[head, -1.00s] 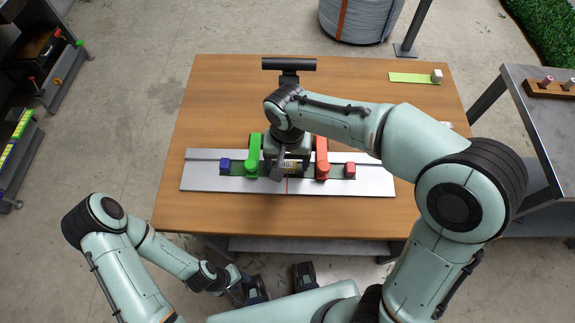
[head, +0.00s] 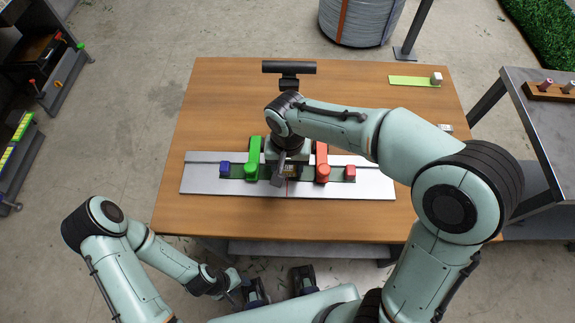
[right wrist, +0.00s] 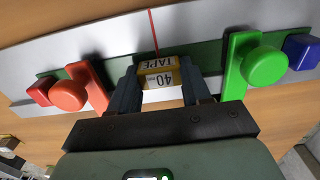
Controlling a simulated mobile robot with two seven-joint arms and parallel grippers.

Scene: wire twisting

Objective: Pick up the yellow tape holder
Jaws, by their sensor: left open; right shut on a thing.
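The yellow tape holder (right wrist: 158,72), with black lettering on a pale label, sits between the two fingers of my right gripper (right wrist: 160,80) in the right wrist view. The fingers are shut on its sides. In the head view my right gripper (head: 288,172) is over the middle of the metal board and hides most of the holder (head: 291,171). I cannot tell whether the holder is clear of the board. My left gripper (head: 280,284) is open and empty, low in the head view, in front of the table's near edge.
The metal board (head: 215,186) has a green clamp (head: 254,160) and a blue block (head: 225,168) on the left, an orange-red clamp (head: 322,162) and a red block (head: 350,172) on the right. The clamps stand close beside my right gripper. The wooden table (head: 215,100) is clear at left.

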